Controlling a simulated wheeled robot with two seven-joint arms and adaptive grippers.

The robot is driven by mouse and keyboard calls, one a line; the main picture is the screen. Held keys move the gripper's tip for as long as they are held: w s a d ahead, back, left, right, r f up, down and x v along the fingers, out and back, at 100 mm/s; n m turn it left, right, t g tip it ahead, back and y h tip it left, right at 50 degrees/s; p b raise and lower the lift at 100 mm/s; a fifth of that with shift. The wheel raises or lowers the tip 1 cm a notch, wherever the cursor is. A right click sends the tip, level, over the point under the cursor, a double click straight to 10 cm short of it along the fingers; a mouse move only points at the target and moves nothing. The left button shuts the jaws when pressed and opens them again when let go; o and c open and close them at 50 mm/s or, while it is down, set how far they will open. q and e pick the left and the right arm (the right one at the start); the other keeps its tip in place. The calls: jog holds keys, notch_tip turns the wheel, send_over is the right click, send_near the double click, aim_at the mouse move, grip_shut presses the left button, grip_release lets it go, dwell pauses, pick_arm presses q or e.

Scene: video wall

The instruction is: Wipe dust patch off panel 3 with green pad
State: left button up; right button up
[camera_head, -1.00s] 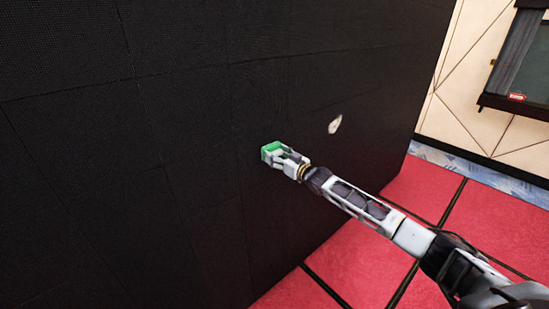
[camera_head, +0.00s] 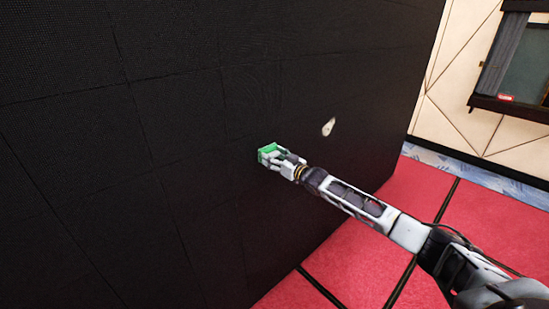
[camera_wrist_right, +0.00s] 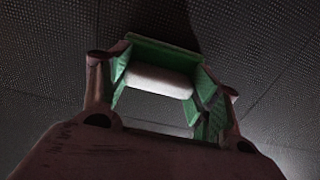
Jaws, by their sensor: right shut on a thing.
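The black video wall (camera_head: 190,110) fills the left and middle of the head view, with thin seams between its panels; no panel numbers can be read. A small pale dust patch (camera_head: 328,127) is on the wall, right of and slightly above my right gripper. My right gripper (camera_head: 274,156) is shut on the green pad (camera_head: 267,149), close to the wall; I cannot tell if the pad touches it. The right wrist view shows the green pad (camera_wrist_right: 165,50) with a white part (camera_wrist_right: 160,80) between the fingers. The dust patch is not seen there. My left gripper is not in view.
The red floor (camera_head: 430,240) has dark seam lines and lies below and right of the wall. A cream side wall (camera_head: 460,90) with a dark-framed window (camera_head: 525,65) stands at the right.

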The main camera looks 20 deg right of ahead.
aim_at(260, 157)
jog(key=shift+a+r, duration=0.1)
jog(key=shift+a, duration=0.1)
jog(key=a+p, duration=0.1)
jog(key=s+a+p, duration=0.1)
jog(key=a, duration=0.1)
jog(key=shift+s+a, duration=0.2)
jog(key=shift+a, duration=0.1)
jog(key=shift+a, duration=0.15)
dwell(0.5)
jog(key=shift+s+a, duration=0.35)
jog(key=shift+a, duration=0.45)
jog(key=shift+s+a, duration=0.35)
jog(key=shift+a, duration=0.5)
jog(key=shift+a, duration=0.1)
jog(key=shift+s+a, duration=0.35)
jog(key=shift+a, duration=0.55)
jog(key=shift+s+a, duration=0.35)
jog(key=shift+a, duration=0.55)
